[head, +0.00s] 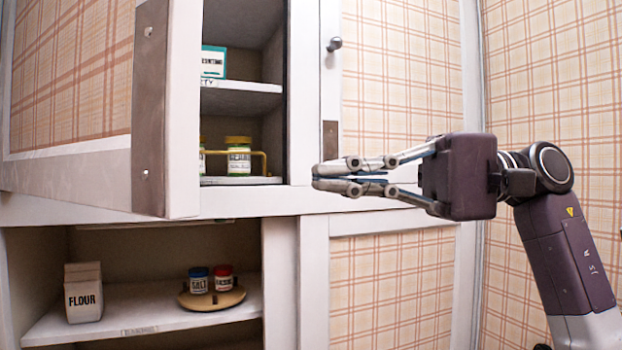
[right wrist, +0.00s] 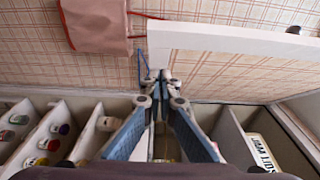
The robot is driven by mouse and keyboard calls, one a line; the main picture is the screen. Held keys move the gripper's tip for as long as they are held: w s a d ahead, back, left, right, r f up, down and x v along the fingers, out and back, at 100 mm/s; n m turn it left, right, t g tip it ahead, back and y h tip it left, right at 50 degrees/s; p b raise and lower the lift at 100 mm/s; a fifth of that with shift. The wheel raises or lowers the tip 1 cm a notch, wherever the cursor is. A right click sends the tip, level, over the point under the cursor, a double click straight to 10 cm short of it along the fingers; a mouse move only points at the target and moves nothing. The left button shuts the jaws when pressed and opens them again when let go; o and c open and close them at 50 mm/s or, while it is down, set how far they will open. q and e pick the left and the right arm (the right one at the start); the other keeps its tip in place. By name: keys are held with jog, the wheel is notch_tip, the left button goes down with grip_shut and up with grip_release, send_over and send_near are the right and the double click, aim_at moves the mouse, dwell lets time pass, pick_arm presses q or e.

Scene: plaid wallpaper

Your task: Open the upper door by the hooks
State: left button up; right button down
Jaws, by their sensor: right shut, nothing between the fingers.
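The upper cabinet has a left door (head: 70,75) with a plaid panel, which stands swung open toward me. The upper right door (head: 400,65), white-framed with a plaid panel and a dark round knob (head: 334,44), is closed. My right gripper (head: 316,178) is shut and empty in front of the lower left of that right door; contact with it cannot be told. Its fingertips (right wrist: 160,76) meet in the right wrist view, near a white frame (right wrist: 240,38) and a thin blue hook-like piece (right wrist: 143,66). My left gripper is not in view.
Below, an open shelf holds a flour bag (head: 83,292) and a round tray (head: 236,297) with two jars. A dull red item (right wrist: 96,25) shows in the wrist view.

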jog(key=s+a+p, duration=0.2)
jog(key=s+a, duration=0.3)
jog(key=a, duration=0.4)
jog(key=shift+s+a+p, duration=0.3)
jog(key=shift+a, duration=0.1)
jog(key=shift+s, duration=0.1)
